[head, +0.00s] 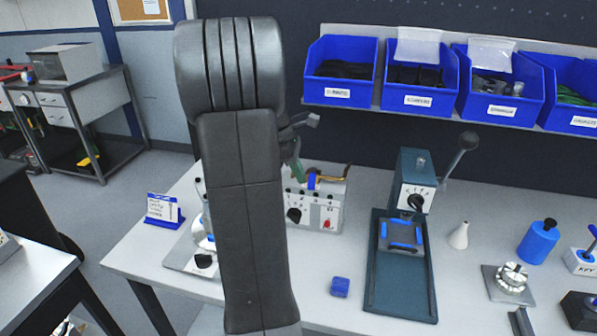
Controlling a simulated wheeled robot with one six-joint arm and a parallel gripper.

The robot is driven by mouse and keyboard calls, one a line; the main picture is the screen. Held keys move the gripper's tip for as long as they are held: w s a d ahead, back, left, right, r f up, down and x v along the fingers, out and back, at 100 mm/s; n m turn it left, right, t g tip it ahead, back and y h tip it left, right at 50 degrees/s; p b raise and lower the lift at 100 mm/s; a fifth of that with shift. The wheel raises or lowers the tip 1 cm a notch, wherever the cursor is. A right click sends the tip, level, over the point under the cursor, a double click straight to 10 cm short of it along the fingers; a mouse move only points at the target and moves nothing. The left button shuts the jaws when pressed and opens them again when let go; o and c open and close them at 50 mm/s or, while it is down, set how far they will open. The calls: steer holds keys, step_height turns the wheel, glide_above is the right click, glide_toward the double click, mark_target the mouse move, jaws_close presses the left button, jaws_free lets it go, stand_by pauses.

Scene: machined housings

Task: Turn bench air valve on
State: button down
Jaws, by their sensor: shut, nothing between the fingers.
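A grey control box (327,215) stands on the bench, partly hidden behind my arm. It has a black knob (294,215) and a red part (327,224) on its front. My gripper (296,166) is mostly hidden behind my arm; only a small part shows just left of and above the blue body. It appears shut and empty. I cannot tell whether it touches the valve.
A dark press (413,180) with a raised ball-ended lever stands right of the box. A blue block (340,287) lies in front. A blue-and-white sign (163,209) stands at left. Blue bins (341,72) line the shelf above. Bench space between box and press is clear.

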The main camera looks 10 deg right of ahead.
steer(key=shift+s+d+n+t+p, duration=0.25)
steer(key=shift+d+n+t+p, duration=0.05)
steer(key=shift+n, duration=0.4)
steer(key=shift+s+d+r+n+t+p, duration=0.1)
steer(key=shift+s+d+n+t+p, duration=0.2)
steer(key=shift+n, duration=0.3)
steer(key=shift+s+d+r+n+t+p, duration=0.1)
steer(key=shift+d+n+t+p, duration=0.1)
steer(key=shift+d+n+p, duration=0.3)
steer(key=shift+w+d+f+n+t+p, duration=0.2)
steer(key=shift+d+n+p, duration=0.45)
steer(key=shift+d+p, duration=0.45)
steer(key=shift+w+d+r+n+t+p, duration=0.15)
steer(key=shift+d+n+t+p, duration=0.1)
steer(key=shift+d+n+p, duration=0.65)
steer(key=shift+w+d+f+n+t+p, duration=0.2)
steer(key=shift+d+n+p, duration=0.25)
steer(key=shift+d+p, duration=0.85)
steer(key=shift+d, duration=0.2)
steer(key=shift+r, duration=0.15)
